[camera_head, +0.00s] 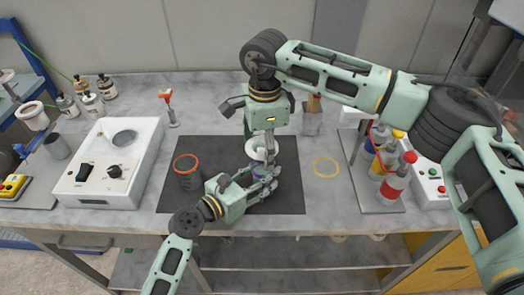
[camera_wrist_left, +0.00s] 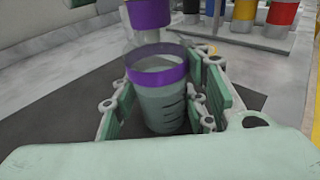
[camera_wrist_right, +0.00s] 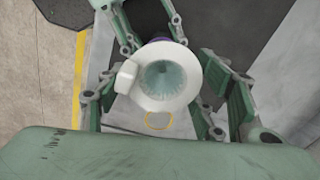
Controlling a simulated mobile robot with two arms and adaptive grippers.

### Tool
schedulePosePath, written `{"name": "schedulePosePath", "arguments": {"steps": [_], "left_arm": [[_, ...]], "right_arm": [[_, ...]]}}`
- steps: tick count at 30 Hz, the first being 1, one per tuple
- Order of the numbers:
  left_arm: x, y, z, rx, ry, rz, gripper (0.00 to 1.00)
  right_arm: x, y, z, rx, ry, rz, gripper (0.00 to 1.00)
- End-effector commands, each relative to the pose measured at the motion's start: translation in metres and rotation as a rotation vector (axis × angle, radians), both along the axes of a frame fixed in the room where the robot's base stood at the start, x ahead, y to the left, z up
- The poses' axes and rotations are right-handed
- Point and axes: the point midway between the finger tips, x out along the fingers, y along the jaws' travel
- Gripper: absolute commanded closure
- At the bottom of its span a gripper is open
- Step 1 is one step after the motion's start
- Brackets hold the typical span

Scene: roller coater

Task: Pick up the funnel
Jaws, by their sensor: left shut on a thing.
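The white funnel (camera_wrist_right: 160,78) with a side tab is below my right gripper (camera_wrist_right: 160,100), between its spread fingers. It also shows in the head view (camera_head: 255,147), partly hidden by that gripper (camera_head: 265,140). My right gripper points down and is open; the funnel does not look clamped. My left gripper (camera_head: 268,182) is shut on a clear beaker with a purple rim (camera_wrist_left: 160,100), upright.
A yellow ring (camera_head: 326,166) lies right of the mat. A white device (camera_head: 112,185) stands left. Colored bottles (camera_head: 394,185) stand right. Both grippers are close together.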

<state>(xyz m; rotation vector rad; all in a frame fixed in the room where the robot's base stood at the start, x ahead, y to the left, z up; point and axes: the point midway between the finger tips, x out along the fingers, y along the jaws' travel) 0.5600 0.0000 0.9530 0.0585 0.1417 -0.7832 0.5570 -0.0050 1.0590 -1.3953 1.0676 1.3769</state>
Motion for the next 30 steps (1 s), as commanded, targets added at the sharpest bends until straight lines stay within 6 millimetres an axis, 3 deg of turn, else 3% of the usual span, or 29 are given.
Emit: {"name": "schedulePosePath", "arguments": {"steps": [6, 14, 24, 30], "left_arm": [[0.000, 0.000, -0.002, 0.004, 0.001, 0.000, 0.82], [-0.001, 0.000, -0.002, 0.004, 0.002, -0.001, 0.82], [-0.001, 0.000, -0.002, 0.003, 0.002, -0.001, 0.82], [-0.001, 0.000, -0.002, 0.003, 0.002, -0.001, 0.82]], "right_arm": [[0.001, 0.000, 0.000, 0.001, -0.002, -0.001, 0.59], [0.001, 0.000, 0.005, 0.001, -0.004, -0.001, 0.59], [0.001, 0.000, 0.067, 0.002, -0.006, -0.001, 0.59], [0.001, 0.000, 0.094, 0.001, -0.003, 0.000, 0.59]]}}
